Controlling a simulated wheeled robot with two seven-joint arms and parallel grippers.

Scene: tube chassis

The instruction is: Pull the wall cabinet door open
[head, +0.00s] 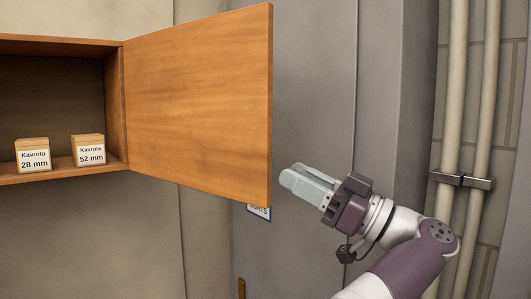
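The wall cabinet door (198,100) is a flat orange-brown wooden panel. It is hinged at the right side of the cabinet (115,105) and stands swung wide open, showing the inside. A small gap shows between the fingertips and the door in the head view. Its two pale grey fingers lie close together with nothing seen between them, so it looks shut and empty.
Two small labelled boxes, Kavrota 28 mm (33,157) and Kavrota 52 mm (89,151), stand on the cabinet floor. A partly hidden sign (259,212) is behind the door's lower corner. Vertical pipes (455,110) run along the wall at right.

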